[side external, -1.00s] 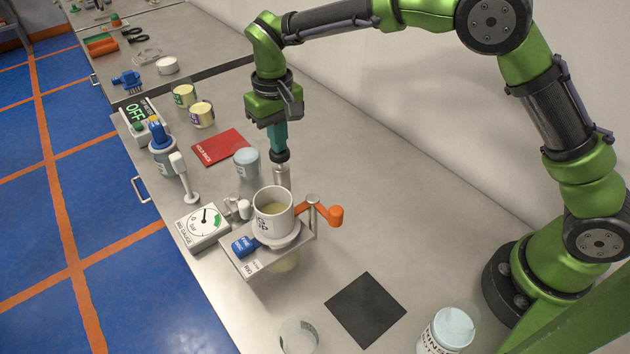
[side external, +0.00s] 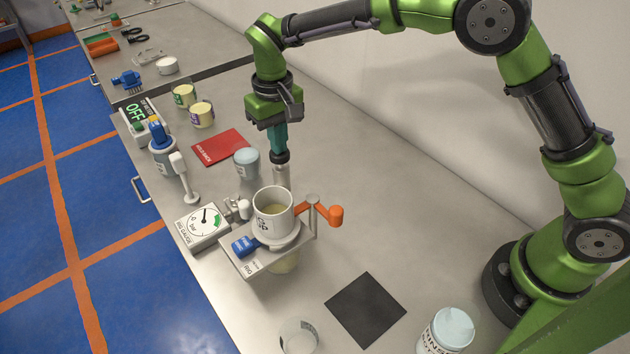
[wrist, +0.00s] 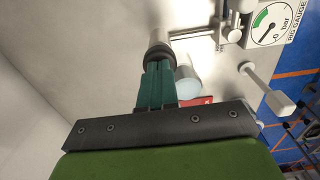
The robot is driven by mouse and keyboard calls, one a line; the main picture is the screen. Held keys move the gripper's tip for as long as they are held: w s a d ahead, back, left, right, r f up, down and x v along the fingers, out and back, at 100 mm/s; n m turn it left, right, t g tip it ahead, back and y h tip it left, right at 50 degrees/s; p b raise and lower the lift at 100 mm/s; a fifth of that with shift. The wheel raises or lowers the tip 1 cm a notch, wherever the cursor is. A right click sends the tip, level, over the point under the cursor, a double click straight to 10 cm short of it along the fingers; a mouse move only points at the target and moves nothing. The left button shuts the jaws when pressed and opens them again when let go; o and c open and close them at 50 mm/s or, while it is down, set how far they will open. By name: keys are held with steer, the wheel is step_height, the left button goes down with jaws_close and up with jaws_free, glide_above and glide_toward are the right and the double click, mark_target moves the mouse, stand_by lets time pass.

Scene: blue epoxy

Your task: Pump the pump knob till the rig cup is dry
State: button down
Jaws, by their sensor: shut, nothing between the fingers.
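The rig cup (side external: 266,196) is a white mug on the metal rig, with pale yellow liquid showing inside. Behind it stands a metal pump cylinder (side external: 282,176) topped by the black pump knob (side external: 280,157). My gripper (side external: 279,149) points straight down, its teal fingers shut and empty, with their tips at the top of the knob. In the wrist view, the fingers (wrist: 156,85) end against the dark knob (wrist: 159,54); I cannot tell whether they press on it. The rig gauge (side external: 204,222) stands left of the cup, its needle pointing near the top of the dial.
A blue valve handle (side external: 244,246) and an orange crank (side external: 335,215) flank the cup. A light-blue-topped jar (side external: 246,161) and a red mat (side external: 220,147) lie left of my gripper. A black mat (side external: 365,309) lies in front. The bench right of the rig is clear.

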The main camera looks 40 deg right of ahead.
steer(key=shift+f, duration=0.8)
steer(key=shift+r, duration=0.95)
steer(key=shift+f, duration=0.1)
stand_by(0.4)
stand_by(1.0)
stand_by(1.4)
steer(key=shift+f, duration=0.9)
steer(key=shift+r, duration=0.95)
stand_by(0.4)
